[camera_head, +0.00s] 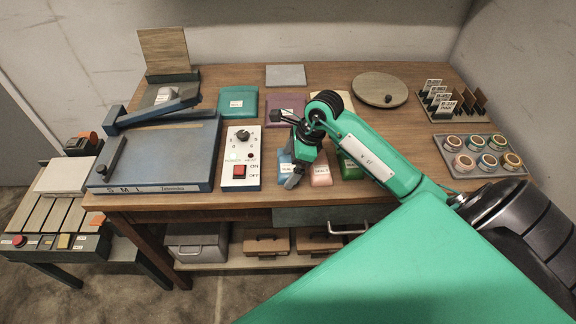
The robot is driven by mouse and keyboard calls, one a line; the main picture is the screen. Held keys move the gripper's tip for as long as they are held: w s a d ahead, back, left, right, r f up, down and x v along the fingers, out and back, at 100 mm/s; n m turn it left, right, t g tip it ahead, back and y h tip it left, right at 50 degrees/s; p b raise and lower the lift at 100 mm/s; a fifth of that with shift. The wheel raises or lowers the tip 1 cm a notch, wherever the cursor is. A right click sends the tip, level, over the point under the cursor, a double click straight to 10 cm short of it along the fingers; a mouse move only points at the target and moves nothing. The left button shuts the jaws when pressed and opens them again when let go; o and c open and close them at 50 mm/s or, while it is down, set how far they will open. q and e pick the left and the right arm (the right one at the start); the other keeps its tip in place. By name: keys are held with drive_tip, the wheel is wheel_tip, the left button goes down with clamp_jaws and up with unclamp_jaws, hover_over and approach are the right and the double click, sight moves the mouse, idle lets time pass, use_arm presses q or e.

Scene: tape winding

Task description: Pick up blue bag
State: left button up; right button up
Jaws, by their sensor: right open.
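The light-blue bag (283,160) lies near the front edge of the wooden table, just right of the control box. It is partly hidden behind my right gripper. My right gripper (296,170) is open and points down over the blue bag's right side. I cannot tell whether its fingers touch the bag. A pink bag (320,177) lies just right of the gripper, and a green bag (350,170) lies right of that, partly covered by my right arm. My left gripper is not in view.
The control box (240,182) with a red switch stands close left of the blue bag. Behind lie a teal packet (238,101) and a maroon packet (284,109). A tray of round tins (455,171) sits at right. Bare tabletop (330,78) shows at the back.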

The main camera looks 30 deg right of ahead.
sight(290, 165)
drive_tip(key=shift+c, duration=0.7)
drive_tip(key=c, duration=0.9)
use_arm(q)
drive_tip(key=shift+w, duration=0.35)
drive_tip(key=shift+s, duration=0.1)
use_arm(e)
drive_tip(key=shift+r, duration=0.55)
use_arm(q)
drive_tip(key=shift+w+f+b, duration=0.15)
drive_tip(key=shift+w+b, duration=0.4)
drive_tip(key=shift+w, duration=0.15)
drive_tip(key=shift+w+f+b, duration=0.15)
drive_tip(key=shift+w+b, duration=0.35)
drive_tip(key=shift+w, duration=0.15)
use_arm(e)
wheel_tip(290, 165, up, 19)
